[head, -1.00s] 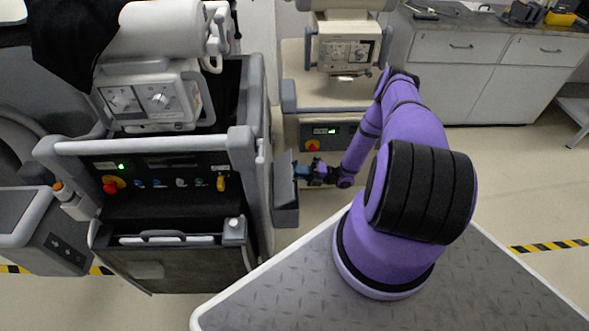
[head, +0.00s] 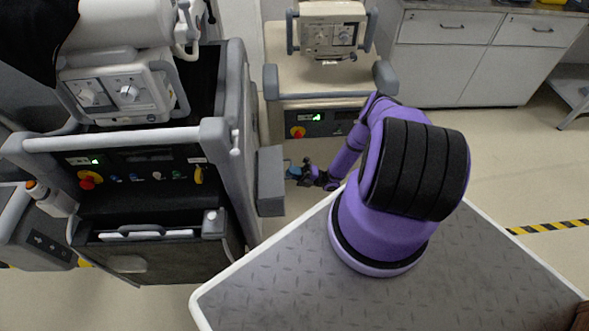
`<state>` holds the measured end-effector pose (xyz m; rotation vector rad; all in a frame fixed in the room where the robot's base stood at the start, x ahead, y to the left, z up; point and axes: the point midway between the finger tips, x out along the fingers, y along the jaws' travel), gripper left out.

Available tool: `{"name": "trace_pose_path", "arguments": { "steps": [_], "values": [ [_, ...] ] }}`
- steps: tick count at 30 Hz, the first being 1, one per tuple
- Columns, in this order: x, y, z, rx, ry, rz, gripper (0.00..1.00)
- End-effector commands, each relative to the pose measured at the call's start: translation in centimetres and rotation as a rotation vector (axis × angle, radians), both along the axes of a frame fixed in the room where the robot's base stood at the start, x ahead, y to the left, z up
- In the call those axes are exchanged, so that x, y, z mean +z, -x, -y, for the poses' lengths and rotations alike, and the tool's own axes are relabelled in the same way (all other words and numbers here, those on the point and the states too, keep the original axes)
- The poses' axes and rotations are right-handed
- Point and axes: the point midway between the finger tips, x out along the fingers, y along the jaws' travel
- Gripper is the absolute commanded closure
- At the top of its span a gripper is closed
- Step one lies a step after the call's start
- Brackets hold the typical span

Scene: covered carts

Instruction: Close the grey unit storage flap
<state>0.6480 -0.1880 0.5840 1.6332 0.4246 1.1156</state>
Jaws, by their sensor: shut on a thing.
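The grey unit (head: 232,130) stands at the left, with its control panel facing me. Its grey storage flap (head: 271,183) is on the unit's right side, seen as a narrow upright box-like panel that sticks out a little. My gripper (head: 291,170) is at the right edge of the flap, its small bluish fingertips shut on it. The exact contact is too small to see clearly. The inside of the storage is hidden from this view.
A second cart (head: 325,105) with a beige top stands behind my gripper. A white drawer cabinet (head: 460,60) is at the back right. The floor (head: 490,150) to the right is free.

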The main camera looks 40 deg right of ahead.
Motion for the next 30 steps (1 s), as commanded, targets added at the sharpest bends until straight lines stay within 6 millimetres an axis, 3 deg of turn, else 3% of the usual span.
{"name": "trace_pose_path", "arguments": {
  "steps": [15, 16, 19, 30],
  "values": [
    [-0.18, -0.10, -0.27, 0.000, -0.015, 0.010, 1.00],
    [-0.17, -0.10, -0.27, 0.000, -0.015, 0.010, 0.85],
    [-0.18, -0.09, -0.26, 0.000, -0.015, 0.010, 0.64],
    [0.38, -0.08, -0.23, 0.000, -0.015, 0.010, 0.64]
  ]
}}
